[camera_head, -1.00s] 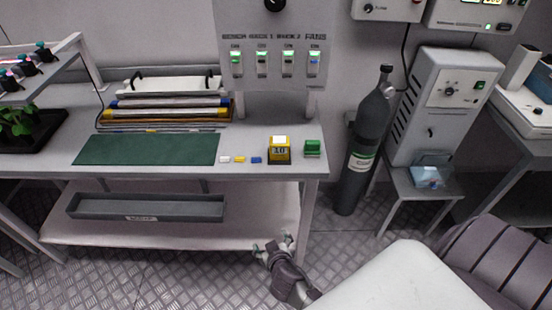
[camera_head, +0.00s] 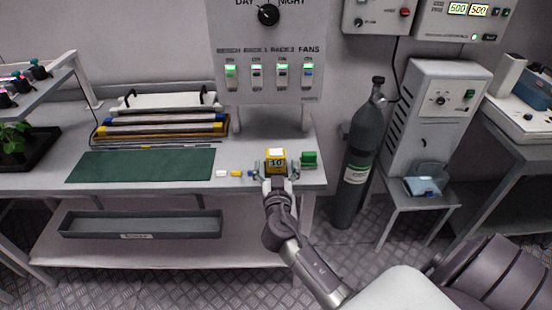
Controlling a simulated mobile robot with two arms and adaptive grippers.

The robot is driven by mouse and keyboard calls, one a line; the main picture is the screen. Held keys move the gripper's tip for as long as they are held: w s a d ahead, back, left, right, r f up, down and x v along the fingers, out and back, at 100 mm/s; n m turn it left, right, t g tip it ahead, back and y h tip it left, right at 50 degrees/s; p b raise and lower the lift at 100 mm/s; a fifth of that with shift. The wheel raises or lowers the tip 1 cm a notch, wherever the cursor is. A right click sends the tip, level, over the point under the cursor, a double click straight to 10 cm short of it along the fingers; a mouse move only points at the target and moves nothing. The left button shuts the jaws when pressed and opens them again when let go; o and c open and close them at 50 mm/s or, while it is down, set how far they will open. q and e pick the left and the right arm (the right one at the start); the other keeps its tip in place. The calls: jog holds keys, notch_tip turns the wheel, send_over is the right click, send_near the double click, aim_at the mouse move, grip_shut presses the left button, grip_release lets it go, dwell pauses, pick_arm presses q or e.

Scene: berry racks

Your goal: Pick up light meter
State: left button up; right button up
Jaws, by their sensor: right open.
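The light meter is a small yellow box (camera_head: 276,155) with a white top and a dark display. It stands upright near the front right edge of the grey workbench (camera_head: 235,192). My right gripper (camera_head: 275,170) is open, with its fingers to the left and right of the meter's front. I cannot tell whether the fingers touch it. The lower front of the meter is hidden by the gripper. My left gripper is not in view.
A green block (camera_head: 309,159) stands close to the right of the meter. Small white (camera_head: 221,173), yellow (camera_head: 236,173) and blue pieces lie to its left, beside a green mat (camera_head: 140,165). A control panel (camera_head: 268,90) rises behind. A dark gas cylinder (camera_head: 362,150) stands right of the bench.

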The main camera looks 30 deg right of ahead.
aim_at(276, 161)
jog(key=x, duration=0.1)
jog(key=p+x, duration=0.1)
jog(key=x, duration=0.2)
jog(key=shift+w+d+f+p, duration=0.1)
jog(key=shift+d+f+p, duration=0.1)
jog(key=shift+f+p, duration=0.1)
jog(key=shift+w+d+f, duration=0.1)
jog(key=shift+w+d, duration=0.1)
jog(key=shift+w, duration=0.15)
jog(key=c, duration=1.3)
